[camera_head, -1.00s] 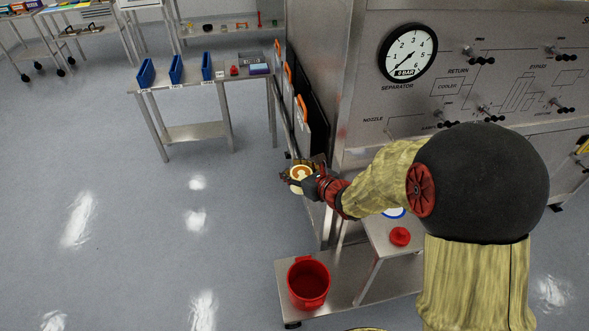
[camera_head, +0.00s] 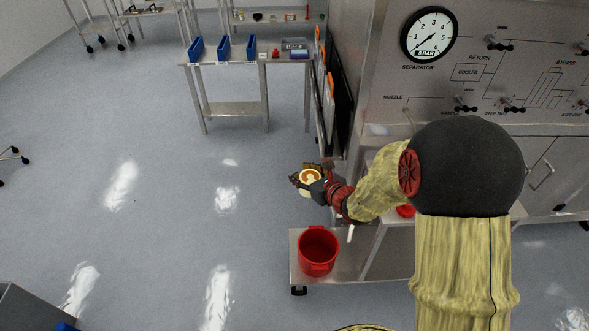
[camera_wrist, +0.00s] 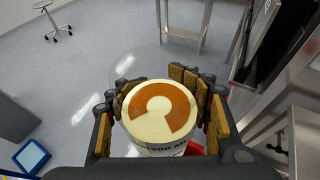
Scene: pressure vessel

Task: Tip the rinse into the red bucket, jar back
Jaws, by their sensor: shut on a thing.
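My gripper (camera_head: 312,180) is shut on a pale jar (camera_head: 310,177) with a brown ring-shaped mark on its top. In the wrist view the jar (camera_wrist: 158,112) sits upright between the fingers, with part of a printed label on its side. I cannot tell whether the top is a lid or the contents. The red bucket (camera_head: 318,251) stands on a low metal shelf, below and slightly right of the jar in the head view. The jar is apart from the bucket. In the wrist view a bit of red shows behind the jar.
The steel cabinet with a gauge (camera_head: 429,34) stands at the right. Its bench and low shelf (camera_head: 350,262) lie under my arm. A red object (camera_head: 405,211) is partly hidden by my arm. A table with blue bins (camera_head: 224,48) stands behind.

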